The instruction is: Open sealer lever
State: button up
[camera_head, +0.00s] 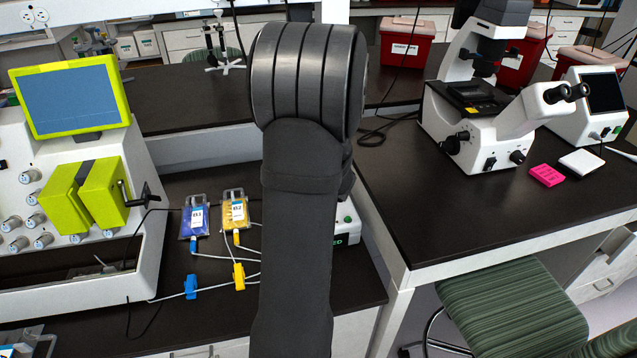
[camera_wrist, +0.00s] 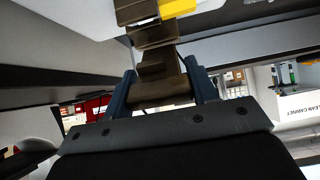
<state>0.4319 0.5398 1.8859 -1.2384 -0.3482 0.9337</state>
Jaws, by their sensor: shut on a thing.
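The white sealer (camera_head: 346,226), with green lettering on a dark label, is mostly hidden behind my arm in the head view. In the wrist view, my gripper (camera_wrist: 160,82) has its two dark blue fingers on either side of a brown stepped piece (camera_wrist: 160,95), which appears to be the sealer lever. The fingers are shut on it. More brown stepped parts (camera_wrist: 150,36) and a yellow part (camera_wrist: 179,8) show beyond the fingers. My gripper is hidden behind my arm in the head view, and the lever's angle cannot be told.
Blue bag B1 (camera_head: 195,222) and yellow bag B2 (camera_head: 235,213) lie left of my arm with tubing and a blue clamp (camera_head: 191,287) and yellow clamp (camera_head: 239,277). A white machine with a green-framed screen (camera_head: 70,97) stands left. A microscope (camera_head: 480,125) stands right.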

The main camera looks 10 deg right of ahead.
jog(key=o, duration=1.4)
jog(key=v, duration=1.7)
jog(key=shift+s+r, duration=0.1)
jog(key=shift+s, duration=0.15)
jog(key=x, duration=1.7)
jog(key=shift+r, duration=0.15)
